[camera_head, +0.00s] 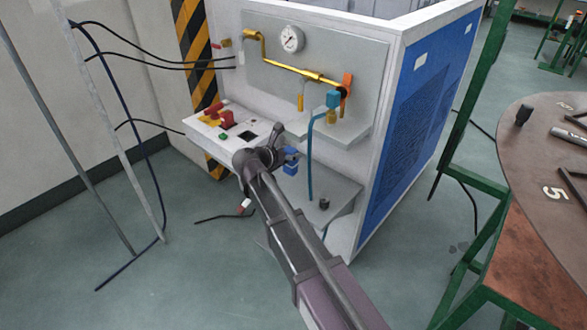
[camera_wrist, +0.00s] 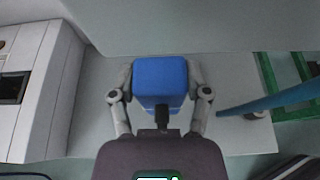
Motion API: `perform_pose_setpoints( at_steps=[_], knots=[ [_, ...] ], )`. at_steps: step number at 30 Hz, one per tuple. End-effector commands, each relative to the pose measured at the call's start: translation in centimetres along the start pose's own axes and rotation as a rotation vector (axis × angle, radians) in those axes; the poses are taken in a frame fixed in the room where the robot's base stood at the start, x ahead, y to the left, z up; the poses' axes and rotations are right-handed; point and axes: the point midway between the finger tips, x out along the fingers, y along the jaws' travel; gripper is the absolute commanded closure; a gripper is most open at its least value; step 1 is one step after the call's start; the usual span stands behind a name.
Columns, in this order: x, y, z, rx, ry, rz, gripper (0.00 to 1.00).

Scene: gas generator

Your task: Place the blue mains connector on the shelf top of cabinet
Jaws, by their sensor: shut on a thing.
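The blue mains connector (camera_head: 291,166) is in my gripper (camera_head: 284,157), in front of the cabinet's open side. In the wrist view the blue connector (camera_wrist: 160,78) sits between both fingers, which close on its left and right sides. The cabinet (camera_head: 395,60) is white with a blue side panel. It has a small upper shelf (camera_head: 350,132) and a lower grey shelf (camera_head: 340,195). The connector appears over the left part of the lower shelf; a grey surface (camera_wrist: 90,125) shows beneath it in the wrist view. I cannot tell whether they touch.
A blue hose (camera_head: 310,165) hangs from the teal valve to the right of my gripper. A control panel (camera_head: 205,125) with a red part juts out at left. A small dark knob (camera_head: 324,203) is on the lower shelf. A round table (camera_head: 540,140) stands right.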

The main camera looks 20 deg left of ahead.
Motion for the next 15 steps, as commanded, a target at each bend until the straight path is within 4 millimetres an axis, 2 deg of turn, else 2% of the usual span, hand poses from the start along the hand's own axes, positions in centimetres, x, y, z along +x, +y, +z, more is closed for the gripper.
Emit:
perform_pose_setpoints(
  at_steps=[1,4,15],
  knots=[
    [0.32,-0.02,-0.81,0.000,-0.001,0.000,0.95],
    [0.49,-0.02,-1.22,0.000,-0.001,-0.001,0.95],
    [0.48,-0.01,-1.31,0.000,-0.001,-0.001,0.95]
  ],
)
